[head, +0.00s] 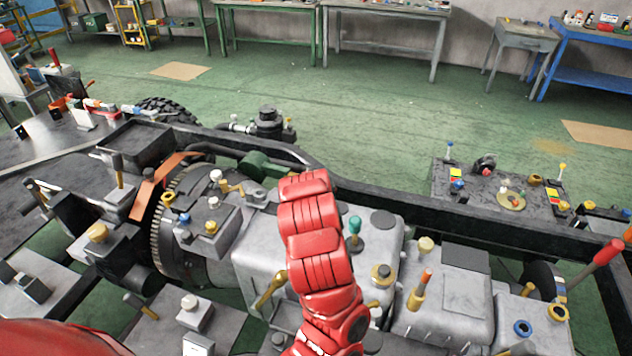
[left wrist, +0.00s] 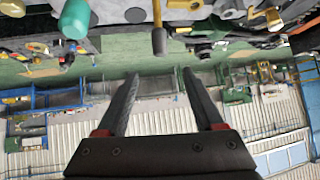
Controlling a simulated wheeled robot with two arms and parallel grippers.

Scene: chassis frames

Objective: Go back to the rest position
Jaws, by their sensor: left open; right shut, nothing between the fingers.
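In the head view, a red part of my own body fills the lower left corner; the left gripper's fingers do not show there.
The black chassis frame (head: 400,205) runs across the view with levers and knobs standing up. A red-handled lever (head: 607,252) rises at the right. A hammer-like yellow post (left wrist: 158,38) is near my left fingers. Green floor (head: 370,130) is free beyond; workbenches (head: 385,18) line the wall.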

